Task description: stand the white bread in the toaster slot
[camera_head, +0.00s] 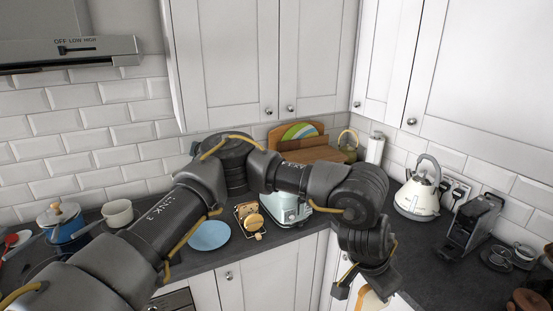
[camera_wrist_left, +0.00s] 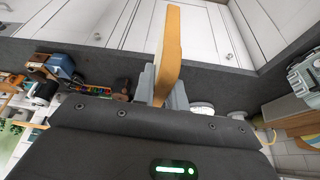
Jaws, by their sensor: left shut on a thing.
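The white bread (camera_head: 371,300) is a pale slice with a brown crust, held in my left gripper (camera_head: 361,287) at the lower edge of the head view. In the left wrist view the slice (camera_wrist_left: 168,52) stands edge-on between the fingers (camera_wrist_left: 163,88), which are shut on it. The toaster (camera_head: 287,212) is pale teal and stands on the worktop, left of and beyond the gripper. My left arm hides part of the toaster, and I cannot make out its slot. The bread is well apart from the toaster. My right gripper is not in view.
A small rack with brown bread pieces (camera_head: 250,220) and a blue plate (camera_head: 209,236) lie left of the toaster. A wooden board (camera_head: 312,154) stands behind. A white kettle (camera_head: 417,198) and a dark coffee machine (camera_head: 472,222) stand right. Bare worktop shows before the kettle.

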